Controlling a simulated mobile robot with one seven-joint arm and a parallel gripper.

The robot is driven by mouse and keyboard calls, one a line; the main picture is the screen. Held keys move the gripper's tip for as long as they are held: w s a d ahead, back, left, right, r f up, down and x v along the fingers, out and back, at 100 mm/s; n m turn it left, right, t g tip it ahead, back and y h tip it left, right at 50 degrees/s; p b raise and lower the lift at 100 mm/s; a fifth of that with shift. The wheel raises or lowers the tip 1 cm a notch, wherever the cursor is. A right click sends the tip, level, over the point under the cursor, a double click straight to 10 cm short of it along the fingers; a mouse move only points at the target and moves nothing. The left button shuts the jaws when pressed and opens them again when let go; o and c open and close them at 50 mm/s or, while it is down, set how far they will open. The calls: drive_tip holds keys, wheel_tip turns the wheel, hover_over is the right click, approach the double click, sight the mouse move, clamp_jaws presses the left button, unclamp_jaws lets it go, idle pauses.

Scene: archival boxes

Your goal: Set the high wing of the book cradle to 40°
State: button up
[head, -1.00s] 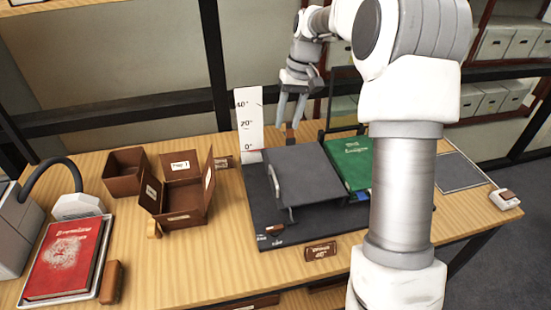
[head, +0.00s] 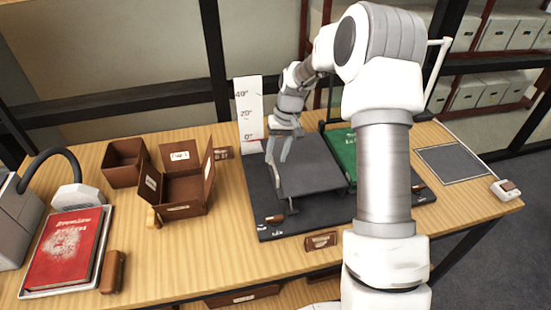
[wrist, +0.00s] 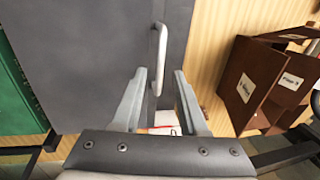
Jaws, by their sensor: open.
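The book cradle has a dark base (head: 300,222) and a flat grey wing (head: 312,168) that lies low and close to level. A pale bar handle runs along the wing's left edge; it also shows in the wrist view (wrist: 158,42). A white scale card (head: 248,105) marked 0°, 20° and 40° stands upright behind the wing's left corner. My gripper (head: 279,155) is open above the wing's left edge. In the wrist view my open fingers (wrist: 161,80) point toward the handle, whose near end lies between them. I cannot tell whether they touch it.
A green book (head: 343,150) lies right of the wing, partly behind my arm. A brown sign (head: 321,241) stands at the front table edge. An open brown box (head: 182,192) stands left of the cradle, and a red book (head: 65,250) lies on a tray further left.

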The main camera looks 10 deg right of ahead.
drive_tip(key=shift+a+f, duration=0.2)
drive_tip(key=shift+f, duration=0.7)
drive_tip(key=shift+c, duration=0.3)
clamp_jaws()
idle(0.6)
